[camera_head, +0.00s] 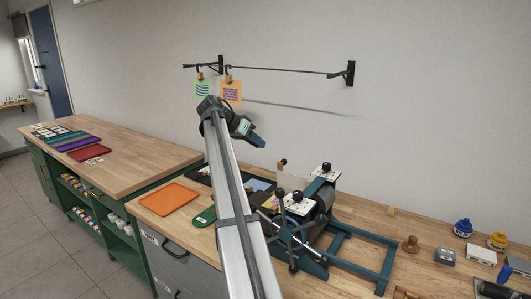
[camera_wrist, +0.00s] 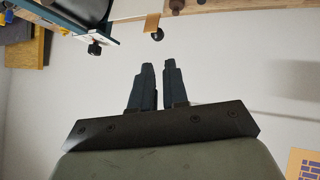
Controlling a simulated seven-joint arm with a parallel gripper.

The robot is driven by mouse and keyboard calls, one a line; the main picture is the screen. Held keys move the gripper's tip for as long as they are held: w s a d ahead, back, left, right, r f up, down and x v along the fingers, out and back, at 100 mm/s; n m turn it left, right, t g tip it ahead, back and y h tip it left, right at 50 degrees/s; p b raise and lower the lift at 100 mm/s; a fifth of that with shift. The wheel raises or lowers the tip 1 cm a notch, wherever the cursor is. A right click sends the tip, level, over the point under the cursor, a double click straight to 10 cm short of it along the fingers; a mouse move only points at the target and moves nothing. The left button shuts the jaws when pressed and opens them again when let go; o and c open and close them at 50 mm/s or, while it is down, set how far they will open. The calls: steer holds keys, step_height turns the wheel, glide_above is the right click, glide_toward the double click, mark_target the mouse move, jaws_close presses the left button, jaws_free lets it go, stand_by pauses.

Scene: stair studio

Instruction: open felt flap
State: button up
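I cannot pick out the felt flap with certainty. A small dark-green flat piece (camera_head: 205,217) lies on the wooden bench just left of my arm in the head view, and its details are too small to tell whether it is felt. My gripper (camera_head: 258,141) is raised in front of the wall, well above the bench and apart from everything on it. In the wrist view my gripper (camera_wrist: 158,65) shows two dark fingers with a narrow gap and nothing between them. My arm hides part of the bench behind it.
A blue-green hand-wheel machine (camera_head: 315,225) stands right of my arm. An orange tray (camera_head: 168,198) lies left. Green and orange notes (camera_head: 203,88) hang from a wall rail (camera_head: 285,69); an orange note (camera_wrist: 306,164) shows in the wrist view. Jars (camera_head: 463,227) and small items stand right.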

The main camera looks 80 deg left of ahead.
steer(key=shift+s+d+r, duration=0.3)
steer(key=shift+s+d, duration=0.25)
steer(key=shift+c, duration=0.7)
steer(key=m, duration=0.1)
steer(key=d+m, duration=0.1)
steer(key=m, duration=0.1)
steer(key=s+m+g, duration=0.1)
steer(key=shift+d+f+h, duration=0.3)
steer(key=shift+f, duration=0.05)
jaws_close()
steer(key=m+h, duration=0.1)
steer(key=m, duration=1)
glide_toward(284, 173)
steer(key=shift+g, duration=0.3)
steer(key=shift+w+x, duration=0.25)
steer(key=shift+x, duration=1.75)
steer(key=shift+r, duration=0.2)
